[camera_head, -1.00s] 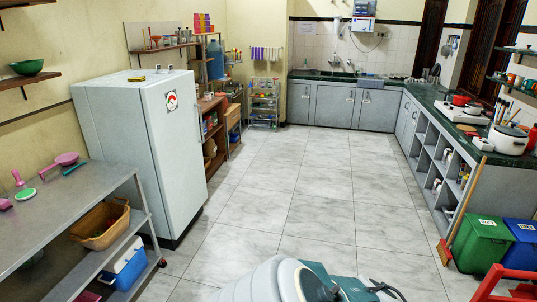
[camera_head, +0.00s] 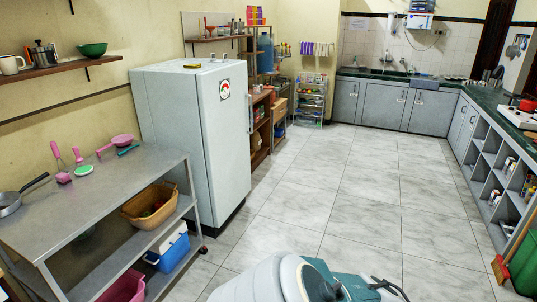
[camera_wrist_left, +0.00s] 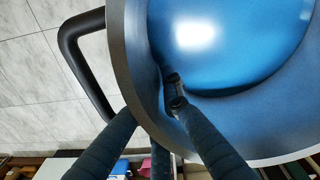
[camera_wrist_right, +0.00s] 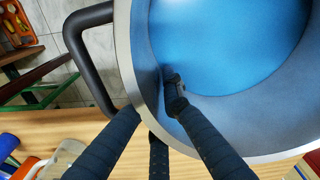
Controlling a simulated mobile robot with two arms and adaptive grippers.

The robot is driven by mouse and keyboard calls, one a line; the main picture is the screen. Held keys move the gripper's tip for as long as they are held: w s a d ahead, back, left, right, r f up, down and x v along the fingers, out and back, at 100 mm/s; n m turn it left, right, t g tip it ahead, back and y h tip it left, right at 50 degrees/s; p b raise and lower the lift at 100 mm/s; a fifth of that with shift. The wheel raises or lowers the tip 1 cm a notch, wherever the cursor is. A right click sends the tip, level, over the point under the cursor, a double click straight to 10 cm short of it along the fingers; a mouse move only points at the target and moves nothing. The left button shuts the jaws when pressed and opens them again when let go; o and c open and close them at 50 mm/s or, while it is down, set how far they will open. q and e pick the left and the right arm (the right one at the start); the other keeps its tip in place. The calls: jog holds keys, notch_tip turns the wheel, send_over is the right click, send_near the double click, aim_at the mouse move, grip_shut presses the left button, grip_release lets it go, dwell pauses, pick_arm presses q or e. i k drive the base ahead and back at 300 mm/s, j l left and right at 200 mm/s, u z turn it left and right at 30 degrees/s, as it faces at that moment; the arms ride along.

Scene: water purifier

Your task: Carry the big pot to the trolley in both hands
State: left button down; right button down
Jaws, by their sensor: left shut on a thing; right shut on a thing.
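The big pot (camera_wrist_left: 235,40) fills much of the left wrist view. Its inside is blue, its rim is grey, and a dark handle (camera_wrist_left: 75,65) sticks out beside my gripper. My left gripper (camera_wrist_left: 160,105) is shut on the rim, one finger inside the pot. The pot also fills the right wrist view (camera_wrist_right: 225,45). My right gripper (camera_wrist_right: 160,105) is shut on the rim beside another dark handle (camera_wrist_right: 85,60). A grey metal trolley (camera_head: 110,185) on casters stands at left in the head view.
Pink utensils (camera_head: 65,165) and a pan (camera_head: 10,203) lie on the trolley top; a basket (camera_head: 148,205) sits on its shelf. The fridge (camera_head: 195,130) stands behind it. The tiled floor (camera_head: 350,200) is open. A wooden surface (camera_wrist_right: 50,133) shows below my right gripper.

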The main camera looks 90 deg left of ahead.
aim_at(103, 189)
jog(key=j+u, duration=0.15)
jog(key=u, duration=4.85)
jog(key=i+l, duration=0.15)
jog(key=l, duration=0.25)
jog(key=i+l, duration=0.15)
jog(key=l, duration=0.2)
jog(key=i+l, duration=0.1)
jog(key=l, duration=0.3)
jog(key=i+l, duration=0.15)
jog(key=l, duration=0.25)
jog(key=i+l, duration=0.15)
jog(key=l, duration=0.25)
jog(key=i+l+u, duration=0.1)
jog(key=l, duration=0.25)
jog(key=i+l, duration=0.2)
jog(key=l, duration=0.2)
jog(key=i+l, duration=0.1)
jog(key=l, duration=0.3)
